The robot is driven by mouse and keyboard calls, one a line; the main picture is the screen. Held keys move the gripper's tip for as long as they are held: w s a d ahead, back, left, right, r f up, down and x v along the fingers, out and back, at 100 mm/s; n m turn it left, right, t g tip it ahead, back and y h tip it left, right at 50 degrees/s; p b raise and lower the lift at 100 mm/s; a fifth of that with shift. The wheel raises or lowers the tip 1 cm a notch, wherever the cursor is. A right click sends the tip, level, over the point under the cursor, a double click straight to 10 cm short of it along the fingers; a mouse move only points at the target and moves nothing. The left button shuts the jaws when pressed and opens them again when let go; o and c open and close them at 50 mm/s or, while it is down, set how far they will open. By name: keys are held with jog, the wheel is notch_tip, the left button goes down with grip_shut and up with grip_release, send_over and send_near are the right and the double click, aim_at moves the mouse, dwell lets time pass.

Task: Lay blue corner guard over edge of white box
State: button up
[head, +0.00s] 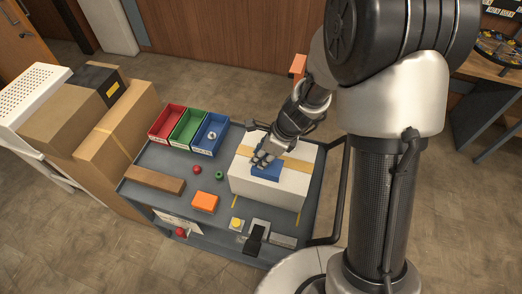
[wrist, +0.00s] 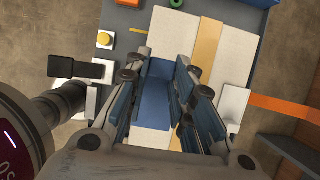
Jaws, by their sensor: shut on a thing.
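The white box (head: 243,184) stands on the grey cart top at its right side, with a tan tape strip along its top. It also shows in the wrist view (wrist: 231,62). The blue corner guard (head: 268,172) is at the box's top, near its front edge. In the wrist view the guard (wrist: 154,98) lies between my fingers. My gripper (head: 262,158) is shut on the guard and comes down from the upper right; it also shows in the wrist view (wrist: 160,95). I cannot tell whether the guard touches the box. Its underside is hidden.
Red (head: 167,122), green (head: 186,127) and blue (head: 209,135) bins stand at the back of the cart. A brown bar (head: 155,180), an orange block (head: 205,202), a red ball (head: 197,170) and a green ring (head: 219,175) lie left of the box. Cardboard boxes (head: 118,140) stand further left.

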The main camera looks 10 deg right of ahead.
aim_at(276, 166)
jog(key=shift+s, duration=0.15)
jog(key=shift+f, duration=0.2)
notch_tip(276, 166, down, 9)
jog(key=b, duration=0.8)
jog(key=shift+r, duration=0.2)
jog(key=o, duration=0.9)
jog(key=shift+o, duration=0.2)
jog(key=v, duration=1.2)
jog(key=shift+d, duration=0.1)
